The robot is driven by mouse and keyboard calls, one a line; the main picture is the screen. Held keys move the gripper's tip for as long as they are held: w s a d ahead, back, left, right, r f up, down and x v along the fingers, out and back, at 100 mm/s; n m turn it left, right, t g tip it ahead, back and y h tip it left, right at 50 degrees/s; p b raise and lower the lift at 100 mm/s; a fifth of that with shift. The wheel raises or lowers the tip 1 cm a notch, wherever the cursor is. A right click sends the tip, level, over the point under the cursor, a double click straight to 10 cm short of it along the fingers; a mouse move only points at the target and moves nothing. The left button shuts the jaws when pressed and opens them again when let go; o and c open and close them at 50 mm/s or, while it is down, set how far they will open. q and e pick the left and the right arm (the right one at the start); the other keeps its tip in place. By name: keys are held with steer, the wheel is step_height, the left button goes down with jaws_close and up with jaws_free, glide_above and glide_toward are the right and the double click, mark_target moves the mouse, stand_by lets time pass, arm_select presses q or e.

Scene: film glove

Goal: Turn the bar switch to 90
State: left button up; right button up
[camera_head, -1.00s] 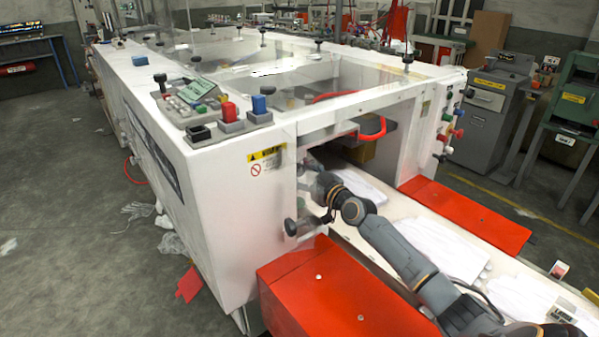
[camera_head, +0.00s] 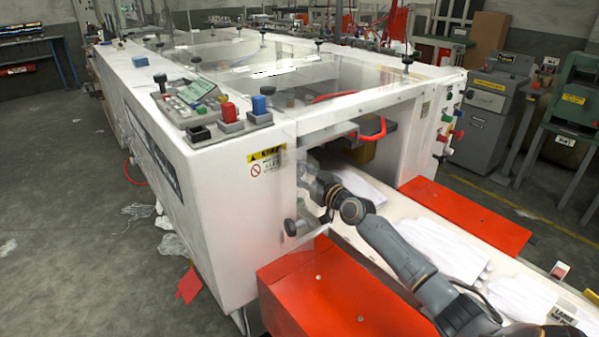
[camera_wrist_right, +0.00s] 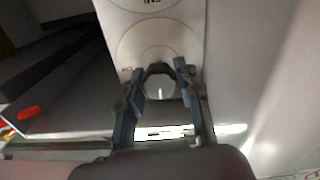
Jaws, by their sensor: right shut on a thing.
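The bar switch (camera_wrist_right: 160,92) is a small dark knob with a white mark, on a pale plate (camera_wrist_right: 160,30) with a ring and partly visible lettering in the right wrist view. My right gripper (camera_wrist_right: 159,72) has one finger on each side of the knob and is shut on it. In the head view, my right gripper (camera_head: 310,184) is at the front end face of the white machine (camera_head: 225,170). The switch cannot be made out there, and its exact angle is unclear. My left gripper is not in view.
A red cover (camera_head: 325,290) juts out below my right arm. A conveyor (camera_head: 400,210) with white gloves runs beside it, with another red cover (camera_head: 465,212) beyond. Buttons and a control panel (camera_head: 190,97) sit on the machine top.

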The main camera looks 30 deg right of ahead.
steer(key=m, duration=0.3)
steer(key=shift+m+b, duration=0.3)
steer(key=shift+b, duration=0.1)
steer(key=m, duration=0.4)
steer(key=shift+m, duration=0.3)
steer(key=m, duration=0.4)
steer(key=shift+m, duration=0.3)
steer(key=shift+m+p, duration=0.6)
steer(key=shift+m, duration=1.6)
steer(key=shift+d, duration=0.1)
steer(key=o, duration=1.2)
